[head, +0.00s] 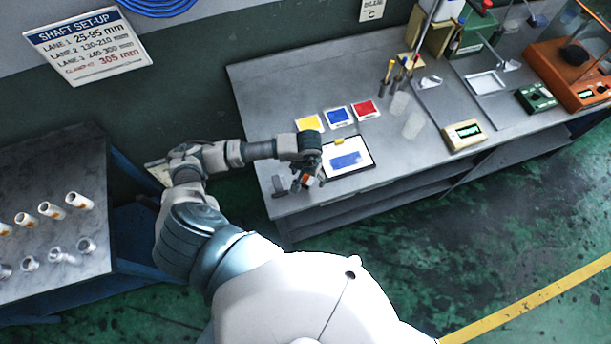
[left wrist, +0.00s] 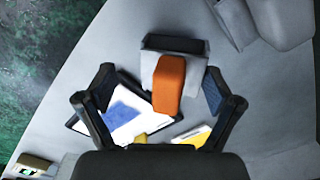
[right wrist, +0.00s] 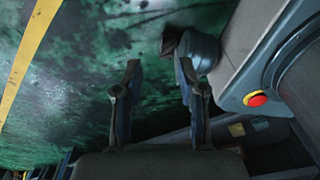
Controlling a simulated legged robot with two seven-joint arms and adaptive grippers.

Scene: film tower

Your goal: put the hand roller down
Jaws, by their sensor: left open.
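The hand roller shows as an orange handle (left wrist: 169,84) between the two fingers of my left gripper (left wrist: 158,92) in the left wrist view. The fingers stand apart on either side of the handle, with gaps visible. The handle's far end overlaps a grey block-like stand with a dark top (left wrist: 190,48); I cannot tell whether the roller rests fully in it. In the head view my left gripper (head: 309,178) is low over the bench's near left corner, and a bit of orange shows there. My right gripper (right wrist: 157,78) is open and empty, with green floor beyond its fingers.
A clipboard with a blue swatch (head: 348,159) lies beside the left gripper. Yellow (head: 309,123), blue (head: 338,116) and red (head: 366,109) cards lie behind it. A beige meter (head: 463,135) stands to the right. White rollers (head: 50,210) lie on the left table.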

